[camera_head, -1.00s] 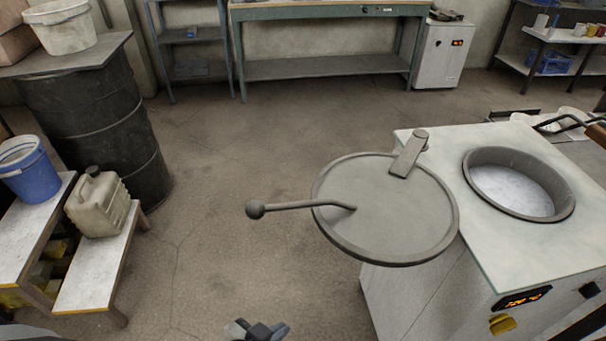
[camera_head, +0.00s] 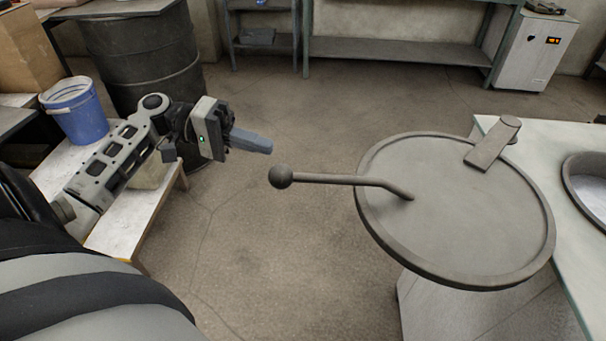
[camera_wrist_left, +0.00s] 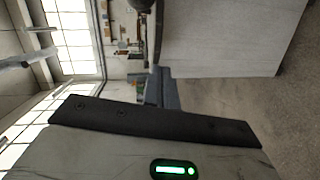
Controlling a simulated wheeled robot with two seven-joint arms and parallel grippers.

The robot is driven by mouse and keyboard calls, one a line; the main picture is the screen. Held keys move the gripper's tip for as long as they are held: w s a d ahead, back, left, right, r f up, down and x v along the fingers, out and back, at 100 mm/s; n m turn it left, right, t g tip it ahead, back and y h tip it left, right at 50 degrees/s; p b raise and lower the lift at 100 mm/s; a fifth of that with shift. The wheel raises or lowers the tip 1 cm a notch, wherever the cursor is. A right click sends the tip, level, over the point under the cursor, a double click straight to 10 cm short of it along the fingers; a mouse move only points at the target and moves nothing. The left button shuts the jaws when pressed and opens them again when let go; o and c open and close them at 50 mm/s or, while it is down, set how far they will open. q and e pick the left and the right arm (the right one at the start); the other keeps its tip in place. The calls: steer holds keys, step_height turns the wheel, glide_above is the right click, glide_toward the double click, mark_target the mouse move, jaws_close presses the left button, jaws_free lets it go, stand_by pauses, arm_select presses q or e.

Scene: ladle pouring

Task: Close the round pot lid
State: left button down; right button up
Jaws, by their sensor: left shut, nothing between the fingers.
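The round grey pot lid (camera_head: 460,235) is swung out to the left of the white furnace cabinet (camera_head: 545,140), on a hinge bracket (camera_head: 494,143) at its upper right. Its handle (camera_head: 335,179) points left and ends in a ball knob (camera_head: 281,176). The pot (camera_head: 590,185) shows only in part at the right edge, uncovered. My left gripper (camera_head: 262,145) is shut and empty, just left of and a little above the knob in the head view, apart from it. In the left wrist view the gripper fingers (camera_wrist_left: 160,88) appear sideways. My right gripper is not in view.
A white bench (camera_head: 110,205) with a blue bucket (camera_head: 78,112) stands at left, beside a black drum (camera_head: 145,60). A workbench (camera_head: 395,50) and a white cabinet (camera_head: 526,50) stand at the back. The floor between bench and lid is clear.

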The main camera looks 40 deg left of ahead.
arm_select(q)
steer(key=s+d+r+m+h+p, duration=0.1)
steer(key=d+r+p, duration=0.1)
steer(key=d, duration=0.8)
steer(key=shift+d+r+g+p, duration=0.2)
steer(key=shift+d+g+p, duration=0.1)
steer(key=shift+g+p, duration=0.1)
steer(key=shift+d, duration=0.1)
